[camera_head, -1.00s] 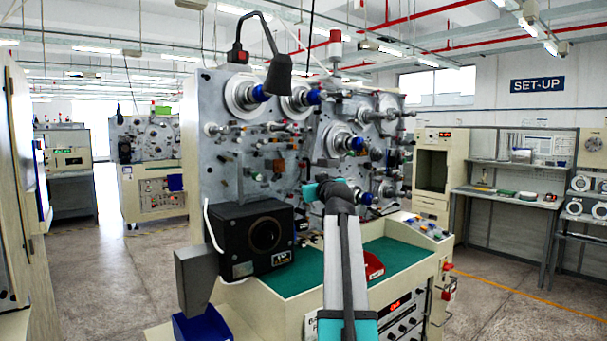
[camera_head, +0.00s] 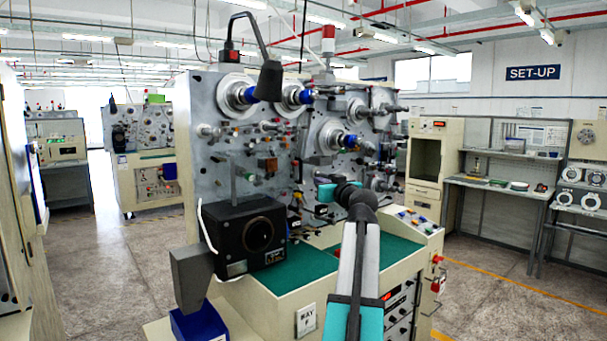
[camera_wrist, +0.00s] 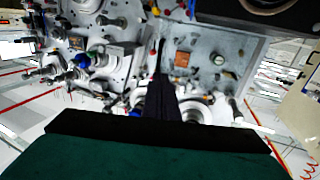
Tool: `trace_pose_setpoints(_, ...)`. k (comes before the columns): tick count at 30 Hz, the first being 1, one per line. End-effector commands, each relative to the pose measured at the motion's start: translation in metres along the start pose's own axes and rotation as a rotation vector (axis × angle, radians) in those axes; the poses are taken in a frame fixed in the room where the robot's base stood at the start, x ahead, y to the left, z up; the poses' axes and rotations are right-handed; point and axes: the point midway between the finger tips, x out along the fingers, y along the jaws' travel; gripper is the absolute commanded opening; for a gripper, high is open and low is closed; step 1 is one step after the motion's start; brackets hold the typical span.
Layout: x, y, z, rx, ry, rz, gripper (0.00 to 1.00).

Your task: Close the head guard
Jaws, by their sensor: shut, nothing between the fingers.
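The winding machine's head is a grey upright panel (camera_head: 190,115) carrying white spools and blue-hubbed spindles. The head guard seems to be a clear pane (camera_head: 243,178) at the panel's lower left, above the black box; its edges are faint and I cannot tell its exact position. In the wrist view, which looks upside down, a pale see-through panel (camera_wrist: 205,58) shows beyond the fingers and may be this guard. My gripper (camera_head: 318,181) is in front of the panel, right of the pane, apart from it as far as I can see. Its dark fingers (camera_wrist: 162,80) are shut and empty.
A black box (camera_head: 247,237) with a round opening stands on the green bench top (camera_head: 290,262). A black lamp (camera_head: 270,80) hangs over the head. A grey chute (camera_head: 190,275) and blue bin (camera_head: 200,322) are at the lower left. Floor is open on the right.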

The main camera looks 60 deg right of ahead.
Motion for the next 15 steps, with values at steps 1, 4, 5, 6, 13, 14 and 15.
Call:
trace_pose_setpoints(1, 0.000, 0.001, 0.000, 0.000, 0.000, 0.002, 0.00)
trace_pose_setpoints(4, -0.001, 0.003, 0.001, 0.000, 0.000, 0.004, 0.00)
trace_pose_setpoints(5, -0.001, 0.004, 0.001, 0.000, 0.000, 0.004, 0.00)
trace_pose_setpoints(6, -0.001, 0.004, 0.001, 0.000, 0.000, 0.005, 0.00)
trace_pose_setpoints(13, 0.005, 0.005, 0.000, 0.000, -0.001, 0.006, 0.00)
trace_pose_setpoints(14, 0.007, 0.005, -0.001, 0.000, -0.001, 0.006, 0.00)
trace_pose_setpoints(15, 0.010, 0.006, -0.001, 0.001, -0.001, 0.006, 0.00)
